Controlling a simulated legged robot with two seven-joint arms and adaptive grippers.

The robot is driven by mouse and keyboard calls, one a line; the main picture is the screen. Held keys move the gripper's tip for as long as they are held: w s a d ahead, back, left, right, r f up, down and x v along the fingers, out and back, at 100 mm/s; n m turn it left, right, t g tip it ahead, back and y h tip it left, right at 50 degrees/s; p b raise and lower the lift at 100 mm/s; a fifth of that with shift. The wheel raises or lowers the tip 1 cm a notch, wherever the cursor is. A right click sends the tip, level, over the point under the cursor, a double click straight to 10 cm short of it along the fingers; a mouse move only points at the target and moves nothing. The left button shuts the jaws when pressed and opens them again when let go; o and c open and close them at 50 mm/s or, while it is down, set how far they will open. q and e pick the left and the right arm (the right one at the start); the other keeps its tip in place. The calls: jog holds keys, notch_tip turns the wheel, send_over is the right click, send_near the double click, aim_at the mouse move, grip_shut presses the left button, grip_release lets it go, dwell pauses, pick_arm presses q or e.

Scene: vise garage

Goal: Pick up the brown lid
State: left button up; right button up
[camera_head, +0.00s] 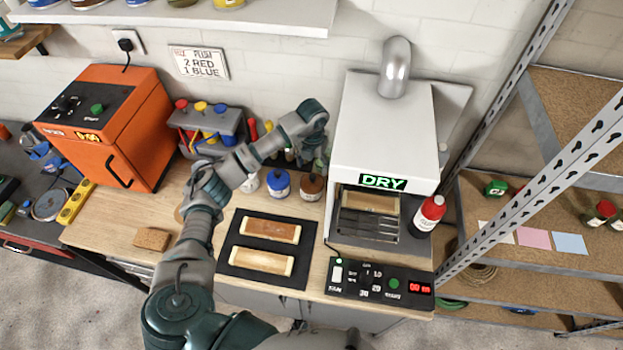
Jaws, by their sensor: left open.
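A small jar with a brown lid (312,183) stands on the wooden workbench, at the right end of a short row of jars. Beside it on the left are a jar with a blue lid (278,180) and a pale jar (249,184). My left gripper (308,160) is open and points down just above and behind the brown lid. Its fingertips are small and partly hard to make out, and I cannot tell whether they touch the lid. My right gripper is out of view.
A dark mat (236,267) with two wooden pieces lies in front. A tool rack (205,124) and an orange machine (145,125) stand left.

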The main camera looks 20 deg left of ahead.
aim_at(313, 177)
pick_arm(q)
jog(key=f, duration=0.1)
jog(key=f+p, duration=0.1)
jog(key=f, duration=0.2)
jog(key=shift+s+d+f, duration=0.3)
jog(key=shift+f, duration=0.1)
jog(key=shift+a+f, duration=0.15)
jog(key=shift+f, duration=0.2)
jog(key=shift+a, duration=0.1)
jog(key=c, duration=1)
grip_shut()
